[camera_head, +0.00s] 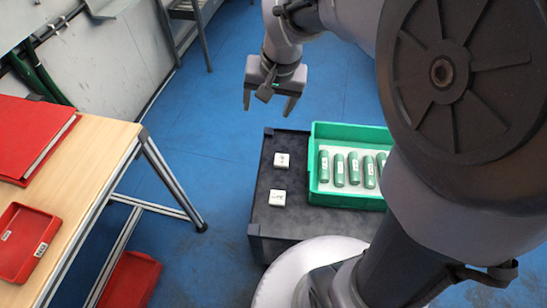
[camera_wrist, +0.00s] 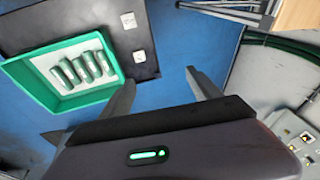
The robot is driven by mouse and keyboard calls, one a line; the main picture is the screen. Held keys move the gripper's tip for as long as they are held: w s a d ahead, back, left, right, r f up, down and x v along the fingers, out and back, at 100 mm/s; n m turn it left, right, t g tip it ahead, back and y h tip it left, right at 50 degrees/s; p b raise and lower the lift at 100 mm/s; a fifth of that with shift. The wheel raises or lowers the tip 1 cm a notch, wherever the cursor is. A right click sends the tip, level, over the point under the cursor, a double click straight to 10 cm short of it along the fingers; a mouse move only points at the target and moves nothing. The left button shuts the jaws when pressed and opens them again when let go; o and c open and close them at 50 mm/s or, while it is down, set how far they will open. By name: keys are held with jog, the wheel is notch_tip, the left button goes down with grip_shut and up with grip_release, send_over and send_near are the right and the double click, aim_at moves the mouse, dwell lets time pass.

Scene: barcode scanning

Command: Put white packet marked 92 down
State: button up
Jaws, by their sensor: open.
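Two small white packets lie on the dark platform (camera_head: 262,215): a far one (camera_head: 282,159) and a near one (camera_head: 277,198) with dark print on top. The print is too small to read, so I cannot tell which is marked 92. Both packets also show in the wrist view, one near the top edge (camera_wrist: 128,20) and one below it (camera_wrist: 139,56). My gripper (camera_head: 268,106) is open and empty, in the air beyond the far edge of the platform, apart from both packets. Its two spread fingers show in the wrist view (camera_wrist: 160,80).
A green tray (camera_head: 350,130) with several green cylinders (camera_head: 353,169) stands on the platform, right of the packets. A wooden table (camera_head: 95,150) with a red binder (camera_head: 30,130) and red tray (camera_head: 25,240) is at left. Blue floor (camera_head: 200,130) between is clear.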

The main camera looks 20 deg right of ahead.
jog(key=s+a+r+t, duration=0.1)
jog(key=s+a+r, duration=0.1)
jog(key=s, duration=0.7)
jog(key=s+a+r+t+y, duration=0.1)
jog(key=s+a+r, duration=0.2)
jog(key=s, duration=0.6)
jog(key=shift+s+a+r+n, duration=0.15)
jog(key=shift+a+n, duration=0.15)
